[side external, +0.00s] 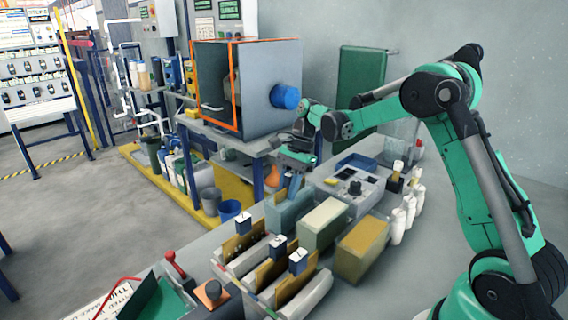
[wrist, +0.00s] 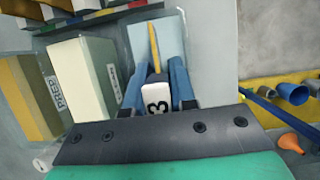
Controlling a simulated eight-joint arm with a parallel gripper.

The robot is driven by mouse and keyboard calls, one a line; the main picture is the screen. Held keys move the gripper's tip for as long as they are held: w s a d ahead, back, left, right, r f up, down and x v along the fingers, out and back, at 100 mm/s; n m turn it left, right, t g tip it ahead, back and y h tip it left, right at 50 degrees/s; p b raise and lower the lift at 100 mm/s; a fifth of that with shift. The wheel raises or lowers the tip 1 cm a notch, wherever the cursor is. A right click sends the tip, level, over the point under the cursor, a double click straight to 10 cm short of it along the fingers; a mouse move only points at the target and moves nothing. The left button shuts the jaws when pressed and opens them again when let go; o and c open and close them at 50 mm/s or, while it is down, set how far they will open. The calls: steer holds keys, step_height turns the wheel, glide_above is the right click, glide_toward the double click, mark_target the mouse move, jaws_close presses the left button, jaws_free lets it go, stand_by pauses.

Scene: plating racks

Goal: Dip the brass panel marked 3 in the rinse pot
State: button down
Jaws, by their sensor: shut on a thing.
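My gripper (wrist: 160,92) points down with its blue fingers shut on the white tag marked 3 (wrist: 156,94) of a brass panel (wrist: 153,45). The panel shows as a thin yellow edge over the pale blue pot (wrist: 172,36). In the side external view my gripper (side external: 293,188) is over that pale blue-grey pot (side external: 285,215), farthest back of the row.
A cream pot (side external: 322,223) stands close beside, then an ochre pot (side external: 363,248). Several tagged panels stand in racks (side external: 270,268) in front. A grey cabinet (side external: 262,85) stands behind.

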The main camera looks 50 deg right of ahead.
steer(key=shift+r, duration=3.65)
